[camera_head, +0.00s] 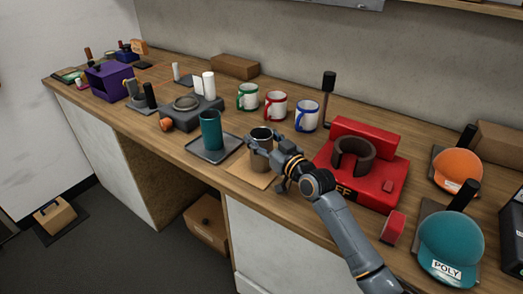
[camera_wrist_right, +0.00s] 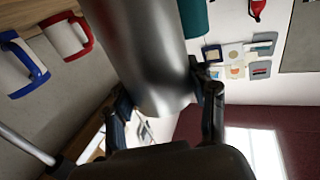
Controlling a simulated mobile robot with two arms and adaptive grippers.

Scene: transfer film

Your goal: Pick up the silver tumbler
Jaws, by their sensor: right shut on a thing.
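The silver tumbler (camera_head: 260,160) is upright at the middle of the counter, over a tan square mat (camera_head: 240,171). My right gripper (camera_head: 267,147) comes in from the right and is shut around the tumbler's upper part. In the right wrist view, the shiny metal tumbler (camera_wrist_right: 145,45) fills the space between the two fingers of the gripper (camera_wrist_right: 165,95). I cannot tell whether the tumbler's base touches the mat. My left gripper is not in view.
A teal tumbler (camera_head: 210,131) stands on a dark tray (camera_head: 218,154) just left. Green, red and blue-trimmed mugs (camera_head: 275,106) stand behind. A red press (camera_head: 378,165) is close on the right, with caps on stands (camera_head: 452,240) beyond. The counter's front edge is near.

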